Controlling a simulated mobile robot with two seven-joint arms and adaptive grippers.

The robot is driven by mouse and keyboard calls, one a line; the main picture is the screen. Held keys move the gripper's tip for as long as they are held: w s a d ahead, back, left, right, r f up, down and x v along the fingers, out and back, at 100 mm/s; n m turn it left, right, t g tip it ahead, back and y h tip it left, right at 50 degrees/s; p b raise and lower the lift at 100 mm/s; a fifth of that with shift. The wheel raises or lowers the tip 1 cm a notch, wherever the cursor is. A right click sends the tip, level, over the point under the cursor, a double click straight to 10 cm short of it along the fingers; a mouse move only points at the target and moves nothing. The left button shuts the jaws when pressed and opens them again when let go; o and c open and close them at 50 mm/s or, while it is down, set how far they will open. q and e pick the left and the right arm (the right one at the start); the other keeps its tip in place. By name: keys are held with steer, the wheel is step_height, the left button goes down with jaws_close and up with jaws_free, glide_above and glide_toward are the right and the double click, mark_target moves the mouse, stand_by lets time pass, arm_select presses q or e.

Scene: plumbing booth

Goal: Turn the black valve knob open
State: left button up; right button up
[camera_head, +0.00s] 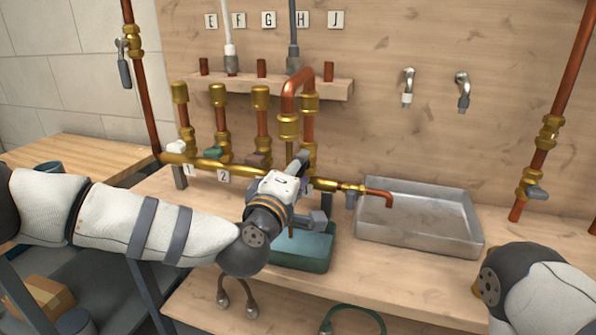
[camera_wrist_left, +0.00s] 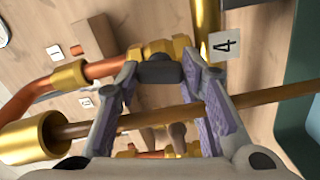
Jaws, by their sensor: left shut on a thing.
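The black valve knob (camera_wrist_left: 158,73) sits on a brass valve body (camera_wrist_left: 165,48) in the left wrist view, between the tips of my left gripper (camera_wrist_left: 160,76). The purple-padded fingers are shut on the knob from both sides. In the head view my left gripper (camera_head: 306,188) reaches the brass manifold below the copper bend (camera_head: 296,82). The knob is hidden there behind the gripper. A label "4" (camera_wrist_left: 224,45) is beside the valve in the wrist view. My right gripper is not in view; only part of that arm shows at the lower right.
White (camera_head: 176,147), green (camera_head: 213,153) and brown (camera_head: 258,159) knobs line the manifold to the left. A metal tray (camera_head: 420,240) stands to the right, below a copper spout (camera_head: 385,196). A teal container (camera_head: 318,248) is below the gripper. A brown rod (camera_wrist_left: 272,95) crosses the wrist view.

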arm_select(q)
steer(key=shift+n, duration=0.6)
steer(key=o, duration=1.2)
steer(key=shift+c, duration=0.2)
steer(key=v, duration=1.2)
steer(key=shift+r, duration=0.1)
